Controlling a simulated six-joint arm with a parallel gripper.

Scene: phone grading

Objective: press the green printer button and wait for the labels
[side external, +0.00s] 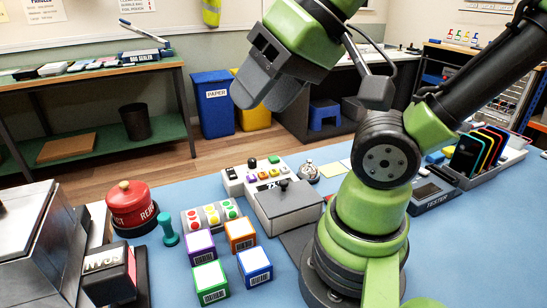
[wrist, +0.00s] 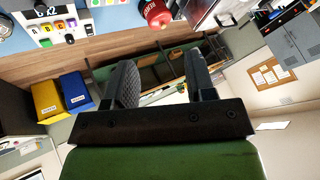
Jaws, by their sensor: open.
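A light grey device with a row of small coloured buttons (side external: 232,186) stands mid-table in the side view; it looks like the printer. A green button (side external: 274,160) shows at its back right. In the wrist view a device with coloured buttons (wrist: 36,30) is at the upper left, with a small green button (wrist: 70,39) on it. My gripper (side external: 260,104) is raised well above and behind the device, apart from it, fingers angled down-left. In the wrist view my gripper (wrist: 161,62) has its fingers apart with nothing between them. I cannot make out any fresh labels.
Several barcoded cubes, such as the green cube (side external: 210,284), stand in front. A bell (side external: 308,172) stands beside the device. Coloured phones (side external: 482,150) stand in a rack at right.

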